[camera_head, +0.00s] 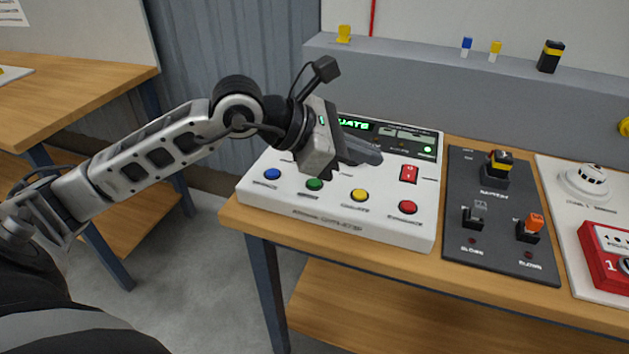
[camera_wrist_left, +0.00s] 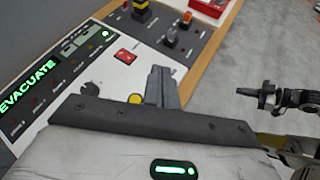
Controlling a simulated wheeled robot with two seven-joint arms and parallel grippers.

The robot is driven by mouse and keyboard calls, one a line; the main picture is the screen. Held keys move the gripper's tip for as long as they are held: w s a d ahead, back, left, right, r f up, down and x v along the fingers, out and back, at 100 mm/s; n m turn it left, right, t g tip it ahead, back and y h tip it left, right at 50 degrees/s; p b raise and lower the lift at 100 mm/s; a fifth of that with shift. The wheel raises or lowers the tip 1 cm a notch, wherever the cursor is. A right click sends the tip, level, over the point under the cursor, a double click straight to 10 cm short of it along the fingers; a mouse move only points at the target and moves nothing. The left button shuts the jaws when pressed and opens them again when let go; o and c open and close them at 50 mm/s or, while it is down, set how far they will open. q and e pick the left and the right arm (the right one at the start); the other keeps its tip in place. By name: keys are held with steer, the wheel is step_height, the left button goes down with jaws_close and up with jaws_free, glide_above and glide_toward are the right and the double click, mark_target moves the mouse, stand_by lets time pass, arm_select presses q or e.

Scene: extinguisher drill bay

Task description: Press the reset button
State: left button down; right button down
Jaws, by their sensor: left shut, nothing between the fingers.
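A white control panel (camera_head: 300,203) on the bench carries blue (camera_head: 272,174), green (camera_head: 314,184), yellow (camera_head: 359,195) and red (camera_head: 408,207) round buttons, plus a red rocker switch (camera_head: 409,174). Their labels are too small to read, so I cannot tell which is the reset button. My left gripper (camera_head: 372,158) is shut and empty, above the panel between the display and the button row. In the left wrist view its fingers (camera_wrist_left: 162,86) hide part of the panel beside the yellow button (camera_wrist_left: 135,98). A dark part at that view's right looks like my right gripper (camera_wrist_left: 268,96).
A grey ledge (camera_head: 420,85) runs behind the bench.

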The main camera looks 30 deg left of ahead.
mark_target(310, 185)
arm_select(q)
steer(key=w+a+y, duration=0.2)
steer(key=a+y, duration=0.4)
steer(key=a, duration=0.5)
steer(key=shift+y, duration=0.4)
steer(key=shift+f, duration=0.15)
arm_select(e)
steer(key=shift+f, duration=0.15)
